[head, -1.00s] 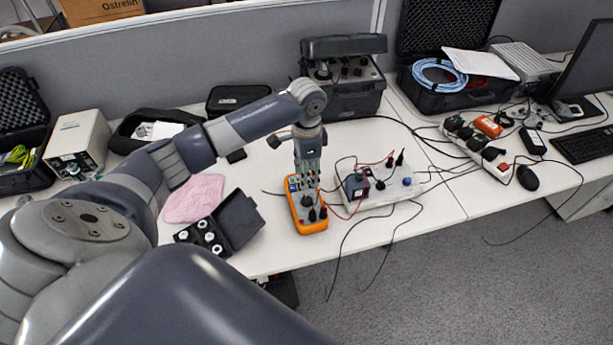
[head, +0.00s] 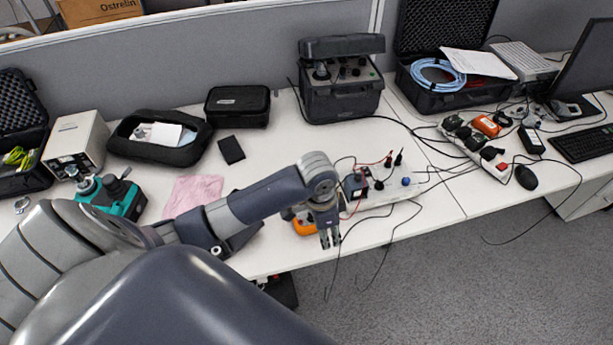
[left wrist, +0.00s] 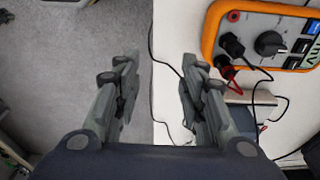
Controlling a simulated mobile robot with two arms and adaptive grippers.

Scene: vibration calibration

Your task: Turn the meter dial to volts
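The orange meter (head: 304,227) lies on the table near its front edge, mostly hidden behind my left arm in the head view. In the left wrist view the meter (left wrist: 212,40) is at the upper right, with its black dial (left wrist: 268,43), coloured buttons and plugged-in black and red leads showing. I cannot tell which setting the dial points to. My left gripper (head: 330,240) is beside the meter, above the table's front edge. In the left wrist view the left gripper's fingers (left wrist: 157,85) are apart with nothing between them. My right gripper is in neither view.
A white box with leads (head: 392,190) stands just right of the meter. Cables hang over the table's front edge. A pink cloth (head: 193,192) lies to the left, and a teal device (head: 118,197) is further left. A dark instrument case (head: 342,98) stands behind.

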